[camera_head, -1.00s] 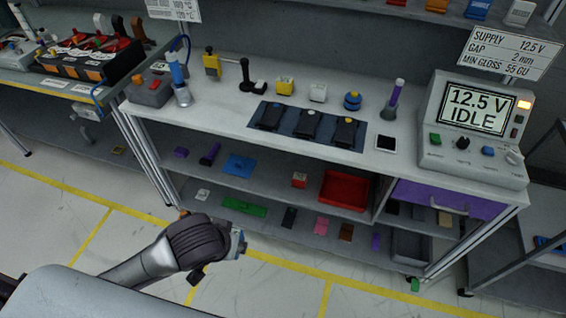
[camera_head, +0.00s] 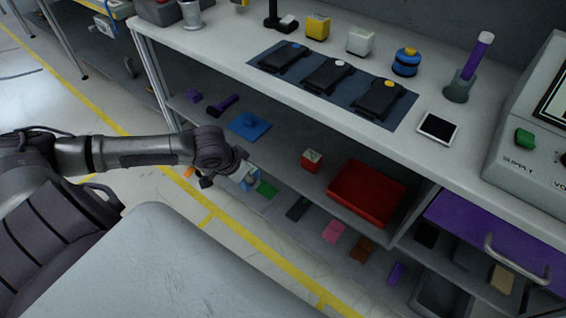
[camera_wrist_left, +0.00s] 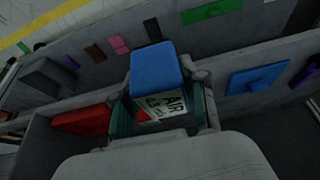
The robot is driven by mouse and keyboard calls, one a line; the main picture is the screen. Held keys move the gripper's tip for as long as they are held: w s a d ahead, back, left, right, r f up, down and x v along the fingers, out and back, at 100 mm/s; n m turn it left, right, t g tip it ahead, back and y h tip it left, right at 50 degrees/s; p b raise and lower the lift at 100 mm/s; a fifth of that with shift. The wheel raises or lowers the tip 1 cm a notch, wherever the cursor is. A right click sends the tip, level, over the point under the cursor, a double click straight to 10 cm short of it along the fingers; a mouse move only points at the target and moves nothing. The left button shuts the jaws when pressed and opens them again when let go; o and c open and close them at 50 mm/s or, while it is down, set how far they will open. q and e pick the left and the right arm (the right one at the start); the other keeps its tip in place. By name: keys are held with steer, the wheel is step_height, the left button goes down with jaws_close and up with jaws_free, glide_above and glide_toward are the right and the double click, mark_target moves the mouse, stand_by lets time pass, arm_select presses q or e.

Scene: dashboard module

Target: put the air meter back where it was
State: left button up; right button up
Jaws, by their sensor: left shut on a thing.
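The air meter (camera_wrist_left: 157,72) is a small block with a blue end and a white side label reading "AIR". My left gripper (camera_wrist_left: 158,112) is shut on it, with a finger on each side. In the head view the left gripper (camera_head: 240,172) holds the air meter (camera_head: 250,179) in front of the lower shelves, left of the red tray. The arm hides part of the meter there, and I cannot tell its exact distance from the shelf. My right gripper is not in view.
The upper shelf holds a blue plate (camera_head: 250,126), a red-and-white block (camera_head: 311,160) and a red tray (camera_head: 367,194). Pink (camera_head: 333,231) and brown (camera_head: 362,250) pieces lie on the lower shelf. The bench top (camera_head: 215,50) overhangs. A purple drawer (camera_head: 480,235) is at right.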

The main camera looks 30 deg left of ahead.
arm_select(q)
step_height(320, 180, down, 2)
steer(key=w+a+b, duration=0.1)
steer(key=a+b, duration=0.1)
steer(key=b, duration=0.3)
glide_toward(285, 149)
steer(key=shift+w+d+f, duration=0.1)
steer(key=shift+w+f, duration=0.8)
steer(key=shift+f, duration=0.05)
steer(key=x, duration=0.2)
steer(key=b+x, duration=0.1)
steer(key=shift+s+f, duration=0.25)
steer(key=shift+f, duration=0.1)
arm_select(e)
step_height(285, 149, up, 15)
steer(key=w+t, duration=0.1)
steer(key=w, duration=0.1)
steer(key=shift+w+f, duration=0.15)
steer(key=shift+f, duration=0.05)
arm_select(q)
steer(key=shift+f, duration=0.1)
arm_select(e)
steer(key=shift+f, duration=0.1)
arm_select(q)
steer(key=o, duration=1.2)
steer(key=shift+o, duration=0.2)
